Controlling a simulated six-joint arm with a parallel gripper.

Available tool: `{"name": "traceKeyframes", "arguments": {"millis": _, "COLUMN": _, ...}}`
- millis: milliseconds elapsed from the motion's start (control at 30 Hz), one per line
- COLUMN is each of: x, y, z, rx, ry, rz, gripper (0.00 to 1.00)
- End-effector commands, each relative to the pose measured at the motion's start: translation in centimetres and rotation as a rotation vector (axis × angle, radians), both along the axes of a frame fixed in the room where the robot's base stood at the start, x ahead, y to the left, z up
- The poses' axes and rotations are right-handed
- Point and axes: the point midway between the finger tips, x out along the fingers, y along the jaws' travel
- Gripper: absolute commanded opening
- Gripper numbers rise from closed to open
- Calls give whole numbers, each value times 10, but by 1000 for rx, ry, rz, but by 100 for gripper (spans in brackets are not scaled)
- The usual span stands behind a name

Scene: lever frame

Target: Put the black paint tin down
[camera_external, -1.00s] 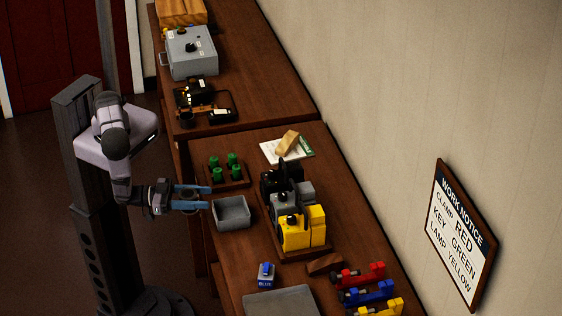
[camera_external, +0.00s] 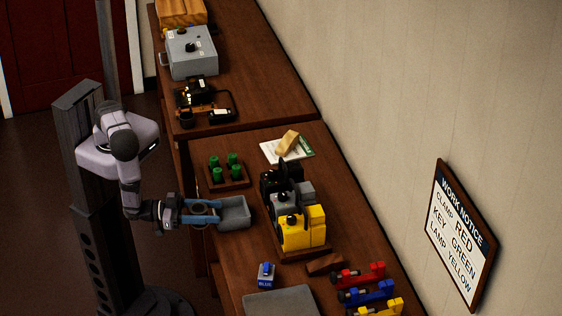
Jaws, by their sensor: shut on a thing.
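My gripper (camera_external: 218,211), with blue fingers, is at the left side of the small grey bin (camera_external: 237,214). Its fingertips overlap the bin's left edge in the picture. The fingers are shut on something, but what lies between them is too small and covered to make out. I cannot tell whether the fingers touch the bin or are above it. No black paint tin can be clearly picked out in this view.
A rack with green pegs (camera_external: 240,185) stands just behind the bin. A yellow, grey and black lever frame (camera_external: 300,230) is to its right. A blue-topped block (camera_external: 266,274) and a grey slab (camera_external: 281,303) are nearer. A small dark cylinder (camera_external: 187,119) stands on the far bench.

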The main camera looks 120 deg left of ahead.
Motion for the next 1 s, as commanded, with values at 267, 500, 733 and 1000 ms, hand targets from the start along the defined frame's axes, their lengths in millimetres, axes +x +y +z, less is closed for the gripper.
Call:
{"name": "traceKeyframes", "arguments": {"millis": 267, "x": 83, "y": -11, "z": -20, "rx": -5, "ry": -13, "rz": -43, "gripper": 18}}
{"name": "traceKeyframes", "arguments": {"millis": 500, "x": 140, "y": -8, "z": 7, "rx": -2, "ry": -11, "rz": -113, "gripper": 18}}
{"name": "traceKeyframes", "arguments": {"millis": 733, "x": 165, "y": -1, "z": 33, "rx": 1, "ry": -8, "rz": -151, "gripper": 18}}
{"name": "traceKeyframes", "arguments": {"millis": 1000, "x": 172, "y": 1, "z": 44, "rx": 2, "ry": -2, "rz": -165, "gripper": 18}}
